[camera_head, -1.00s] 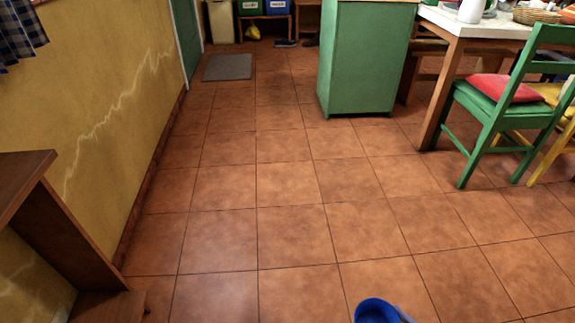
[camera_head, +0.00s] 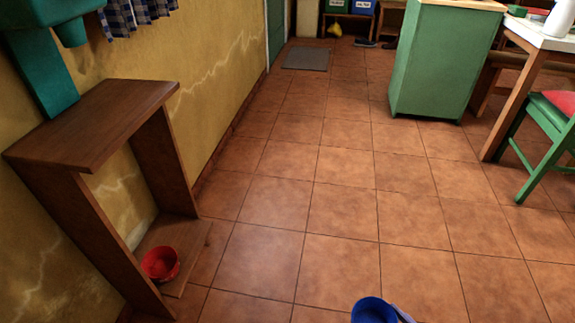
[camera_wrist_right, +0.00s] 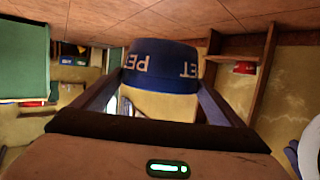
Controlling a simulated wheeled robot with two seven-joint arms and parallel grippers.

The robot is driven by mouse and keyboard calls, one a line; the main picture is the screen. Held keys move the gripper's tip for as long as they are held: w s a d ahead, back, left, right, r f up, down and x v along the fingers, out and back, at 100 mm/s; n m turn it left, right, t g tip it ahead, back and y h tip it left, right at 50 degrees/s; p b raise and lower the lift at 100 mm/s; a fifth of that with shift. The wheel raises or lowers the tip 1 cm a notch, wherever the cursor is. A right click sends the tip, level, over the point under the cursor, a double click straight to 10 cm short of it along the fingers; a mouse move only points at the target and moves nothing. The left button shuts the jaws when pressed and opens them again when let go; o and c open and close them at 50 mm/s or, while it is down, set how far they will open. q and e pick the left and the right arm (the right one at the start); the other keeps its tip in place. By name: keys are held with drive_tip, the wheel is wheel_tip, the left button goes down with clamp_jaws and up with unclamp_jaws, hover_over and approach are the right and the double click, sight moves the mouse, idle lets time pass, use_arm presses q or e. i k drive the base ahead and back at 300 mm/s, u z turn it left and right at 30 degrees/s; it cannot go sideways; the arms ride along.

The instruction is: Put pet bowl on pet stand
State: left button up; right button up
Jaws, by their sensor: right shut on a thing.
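My right gripper (camera_wrist_right: 160,86) is shut on the bowl, with a finger on each side. A brown wooden stand (camera_head: 105,122) with a top board and a low bottom board is against the yellow wall at left, apart from the bowl. A red bowl (camera_head: 160,264) sits on its bottom board. My left gripper is not in view.
Open tiled floor (camera_head: 340,200) lies in front and right of the stand. A green cabinet (camera_head: 435,65) stands at the back right. A white-topped table (camera_head: 545,38) and green chair (camera_head: 545,125) are at the right. A grey mat (camera_head: 306,58) lies far back.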

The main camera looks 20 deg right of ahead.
sight(105, 113)
drive_tip(key=u, duration=0.9)
drive_tip(key=i, duration=0.45)
drive_tip(key=z, duration=0.05)
